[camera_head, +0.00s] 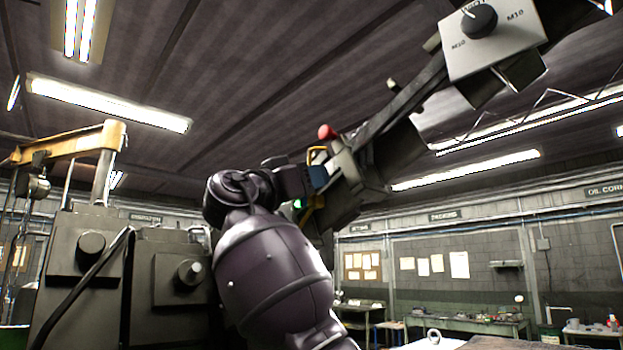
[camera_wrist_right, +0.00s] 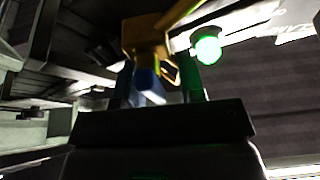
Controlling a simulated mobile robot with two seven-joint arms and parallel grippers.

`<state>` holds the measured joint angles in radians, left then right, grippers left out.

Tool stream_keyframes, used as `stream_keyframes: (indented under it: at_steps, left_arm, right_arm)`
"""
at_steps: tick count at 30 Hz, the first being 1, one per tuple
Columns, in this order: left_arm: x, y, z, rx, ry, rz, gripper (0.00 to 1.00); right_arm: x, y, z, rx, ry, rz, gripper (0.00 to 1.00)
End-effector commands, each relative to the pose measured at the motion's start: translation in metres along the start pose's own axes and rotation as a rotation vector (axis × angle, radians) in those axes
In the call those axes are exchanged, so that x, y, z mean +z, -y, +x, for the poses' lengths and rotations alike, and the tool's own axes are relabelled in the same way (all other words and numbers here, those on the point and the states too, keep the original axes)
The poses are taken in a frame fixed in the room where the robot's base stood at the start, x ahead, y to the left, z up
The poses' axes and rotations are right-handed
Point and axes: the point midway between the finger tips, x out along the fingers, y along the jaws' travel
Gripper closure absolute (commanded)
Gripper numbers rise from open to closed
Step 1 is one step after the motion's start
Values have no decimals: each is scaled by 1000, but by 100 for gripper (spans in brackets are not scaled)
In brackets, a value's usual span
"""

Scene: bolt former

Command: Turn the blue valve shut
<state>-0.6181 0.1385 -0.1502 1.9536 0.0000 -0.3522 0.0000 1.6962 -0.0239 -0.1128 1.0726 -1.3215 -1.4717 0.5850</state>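The blue valve handle (camera_head: 318,176) shows in the head view as a small blue patch on yellow pipework, just beyond my right gripper (camera_head: 307,182). In the right wrist view the blue handle (camera_wrist_right: 147,82) hangs below a yellow valve body (camera_wrist_right: 146,36). The two fingers of my right gripper (camera_wrist_right: 156,88) stand on either side of the handle, with a gap visible between them. The handle appears to lie between the fingers; contact cannot be made out. The gripper body hides the handle's lower end. My left gripper is not in view.
A green lamp (camera_wrist_right: 208,48) glows right of the valve, close to the right finger. A red knob (camera_head: 327,132) and a dark slanted machine arm (camera_head: 400,105) are above. A grey control panel (camera_head: 493,38) is at upper right. Machine housings (camera_head: 165,275) stand at left.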

Motion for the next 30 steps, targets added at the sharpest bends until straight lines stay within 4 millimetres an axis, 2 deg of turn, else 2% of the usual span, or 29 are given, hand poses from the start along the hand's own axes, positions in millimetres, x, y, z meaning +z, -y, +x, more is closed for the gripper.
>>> stream_keyframes:
  at_steps: [1,7,16,30]
  left_arm:
    - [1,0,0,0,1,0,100]
    - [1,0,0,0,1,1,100]
    - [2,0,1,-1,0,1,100]
    - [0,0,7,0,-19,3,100]
  right_arm:
    - [0,0,0,0,0,0,70]
    - [0,0,0,0,0,0,100]
    - [1,2,0,-20,1,-45,100]
    - [4,17,-1,-165,0,-394,100]
